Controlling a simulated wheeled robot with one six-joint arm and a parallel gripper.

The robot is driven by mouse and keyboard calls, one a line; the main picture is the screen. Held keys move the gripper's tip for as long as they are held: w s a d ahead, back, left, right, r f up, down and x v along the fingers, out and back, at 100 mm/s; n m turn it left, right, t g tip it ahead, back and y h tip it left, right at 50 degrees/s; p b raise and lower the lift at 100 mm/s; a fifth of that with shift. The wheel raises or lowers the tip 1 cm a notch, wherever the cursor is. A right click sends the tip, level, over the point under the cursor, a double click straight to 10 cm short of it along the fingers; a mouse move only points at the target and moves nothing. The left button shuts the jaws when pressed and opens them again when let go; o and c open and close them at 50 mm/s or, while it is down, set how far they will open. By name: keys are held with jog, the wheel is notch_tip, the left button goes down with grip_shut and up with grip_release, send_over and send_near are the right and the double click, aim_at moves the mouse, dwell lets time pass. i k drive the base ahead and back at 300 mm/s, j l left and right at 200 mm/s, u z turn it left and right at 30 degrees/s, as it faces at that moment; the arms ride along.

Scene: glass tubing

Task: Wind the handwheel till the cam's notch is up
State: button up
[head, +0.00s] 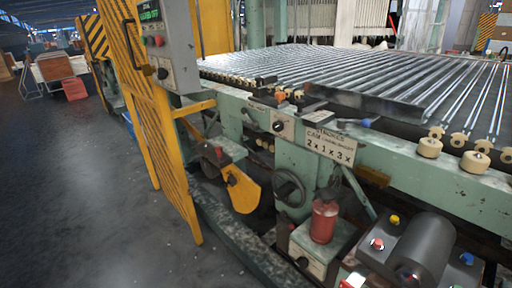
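A dark round handwheel (289,188) sits on the front of the green machine housing, near the middle of the view. To its left is a yellow rounded plate (244,194) with a dark hub, and behind it a dark disc (214,161) with a small red mark. I cannot tell which of these is the cam, and no notch can be made out. A pale sign (331,145) above the handwheel bears "CAM" and "2x1x3x". My gripper's fingers do not show in this view.
A red cylinder (323,221) stands just right of the handwheel. A dark cylinder (421,250) with coloured caps around it fills the lower right. A yellow slatted guard (150,120) and grey control box (166,47) stand left. The floor (80,190) at left is clear.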

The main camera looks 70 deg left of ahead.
aim_at(284, 191)
jog(key=u, duration=1.7)
